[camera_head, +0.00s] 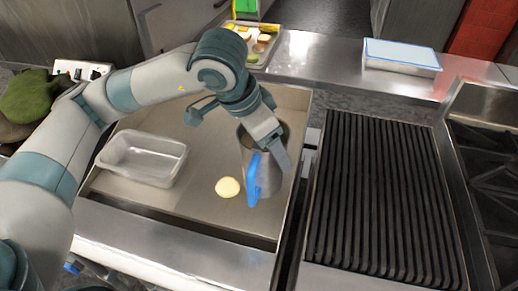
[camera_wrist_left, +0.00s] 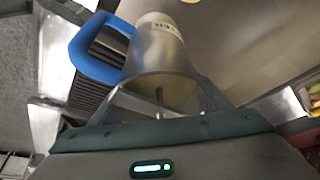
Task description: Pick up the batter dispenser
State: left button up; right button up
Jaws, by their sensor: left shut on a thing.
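The batter dispenser is a grey metal cup with a blue handle (camera_head: 254,181). In the head view it is at the right part of the flat griddle (camera_head: 200,215), partly hidden by my left gripper (camera_head: 270,150). My left gripper is shut on the dispenser's body. In the left wrist view the metal body (camera_wrist_left: 160,62) sits between the fingers, with its blue handle on the left and a small label near its far end. I cannot tell whether its bottom touches the griddle. My right gripper is not in view.
A round pale batter patch (camera_head: 227,187) lies on the griddle left of the dispenser. A clear rectangular pan (camera_head: 142,158) stands further left. A ribbed grill (camera_head: 385,200) is to the right. Behind are a food tray (camera_head: 262,50) and a lidded container (camera_head: 400,56).

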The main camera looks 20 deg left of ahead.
pick_arm(q)
jog(key=shift+d+r, duration=0.2)
jog(key=shift+d, duration=0.05)
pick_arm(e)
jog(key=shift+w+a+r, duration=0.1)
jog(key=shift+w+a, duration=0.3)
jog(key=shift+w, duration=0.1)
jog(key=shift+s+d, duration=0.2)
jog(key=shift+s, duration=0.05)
